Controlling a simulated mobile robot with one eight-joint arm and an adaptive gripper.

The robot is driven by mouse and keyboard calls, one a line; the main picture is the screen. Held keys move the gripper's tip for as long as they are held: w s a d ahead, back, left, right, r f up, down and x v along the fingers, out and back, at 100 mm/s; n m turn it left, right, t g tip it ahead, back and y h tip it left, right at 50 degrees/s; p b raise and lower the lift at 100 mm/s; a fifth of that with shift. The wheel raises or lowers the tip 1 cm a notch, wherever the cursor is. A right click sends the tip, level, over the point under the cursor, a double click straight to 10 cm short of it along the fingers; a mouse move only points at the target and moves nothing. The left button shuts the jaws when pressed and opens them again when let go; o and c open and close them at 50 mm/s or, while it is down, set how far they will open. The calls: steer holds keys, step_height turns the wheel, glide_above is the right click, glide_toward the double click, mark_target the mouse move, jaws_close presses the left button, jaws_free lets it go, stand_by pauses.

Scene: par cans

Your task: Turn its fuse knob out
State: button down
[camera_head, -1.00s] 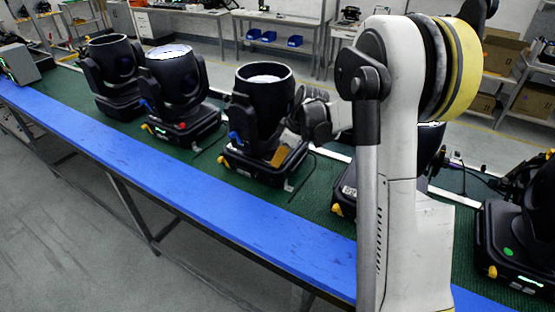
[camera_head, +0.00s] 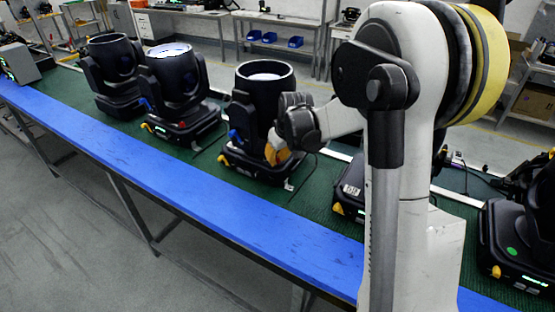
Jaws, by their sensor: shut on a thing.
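The black par can (camera_head: 262,95) stands upright third from the left on the green bench top, its round mouth facing up. My arm reaches in from the right, and my gripper (camera_head: 277,153) is at the right side of this can, low down by its base (camera_head: 245,165). Yellow-orange parts show at the gripper's tip, against the can. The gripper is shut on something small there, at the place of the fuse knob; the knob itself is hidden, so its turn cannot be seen.
Two more par cans (camera_head: 175,80) (camera_head: 113,70) stand to the left, and others (camera_head: 520,240) to the right, partly behind my arm. A blue strip (camera_head: 180,160) runs along the bench's front edge. Dark cables lie on the bench near the cans.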

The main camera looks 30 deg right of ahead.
steer(key=m+h, duration=0.1)
steer(key=m, duration=0.1)
steer(key=m+h, duration=0.1)
steer(key=m, duration=0.2)
steer(key=shift+a+f+m+g+b, duration=0.1)
steer(key=shift+a+m+g+b, duration=0.05)
steer(key=shift+m+g+b, duration=0.2)
steer(key=m+g+h, duration=0.1)
steer(key=m, duration=0.3)
steer(key=shift+a+m, duration=0.1)
steer(key=shift+m, duration=0.25)
steer(key=shift+h, duration=0.3)
steer(key=c, duration=1.3)
jaws_free()
steer(key=shift+c, duration=0.2)
steer(key=v, duration=1.2)
